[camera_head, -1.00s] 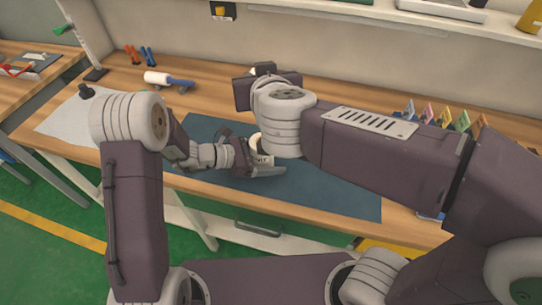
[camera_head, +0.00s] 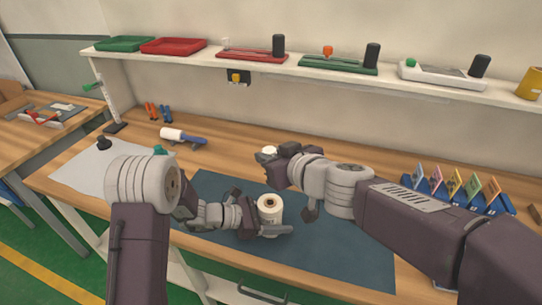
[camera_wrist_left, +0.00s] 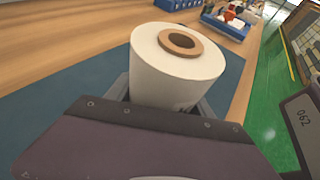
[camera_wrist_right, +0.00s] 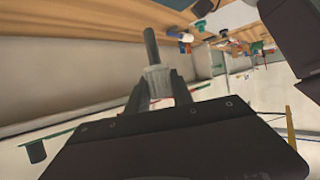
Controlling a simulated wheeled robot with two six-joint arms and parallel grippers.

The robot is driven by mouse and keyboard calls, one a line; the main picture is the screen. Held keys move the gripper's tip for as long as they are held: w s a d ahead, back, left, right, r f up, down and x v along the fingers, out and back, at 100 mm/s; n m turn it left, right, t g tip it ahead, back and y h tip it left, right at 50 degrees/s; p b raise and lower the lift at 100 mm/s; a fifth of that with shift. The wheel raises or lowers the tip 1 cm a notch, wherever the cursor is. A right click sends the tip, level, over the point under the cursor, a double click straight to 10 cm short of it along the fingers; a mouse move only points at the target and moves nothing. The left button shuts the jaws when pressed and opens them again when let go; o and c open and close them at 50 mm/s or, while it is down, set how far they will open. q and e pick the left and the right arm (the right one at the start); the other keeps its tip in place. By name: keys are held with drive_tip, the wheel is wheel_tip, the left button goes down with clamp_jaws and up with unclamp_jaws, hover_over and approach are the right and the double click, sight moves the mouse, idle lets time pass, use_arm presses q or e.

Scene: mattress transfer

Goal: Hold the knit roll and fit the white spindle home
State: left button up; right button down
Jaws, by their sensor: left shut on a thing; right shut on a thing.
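The knit roll (camera_head: 270,207) is a white cylinder with a brown ring-shaped core, standing upright over the blue mat. It also fills the middle of the left wrist view (camera_wrist_left: 178,70). My left gripper (camera_head: 264,230) is shut on its lower part; the fingers are mostly hidden. My right gripper (camera_head: 274,162) is behind and above the roll, apart from it. It is shut on the white spindle (camera_head: 267,152), whose pale end shows beyond the fingers. In the right wrist view the spindle (camera_wrist_right: 157,78) looks grey in shade, with a thin dark rod extending from it.
The blue mat (camera_head: 345,240) is clear to the right of the roll. A white roller with a blue handle (camera_head: 183,136) lies behind at left. A rack of coloured cards (camera_head: 455,190) stands at right. A shelf (camera_head: 205,55) with trays runs along the back.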

drive_tip(key=shift+s+f+n+g+y, duration=0.35)
drive_tip(key=shift+s+n+y, duration=0.25)
drive_tip(key=shift+y, duration=0.2)
drive_tip(key=shift+f, duration=2.85)
drive_tip(key=shift+f, duration=0.25)
drive_tip(key=shift+d, duration=0.1)
idle(0.6)
drive_tip(key=shift+w, duration=0.1)
idle(1.1)
idle(1.1)
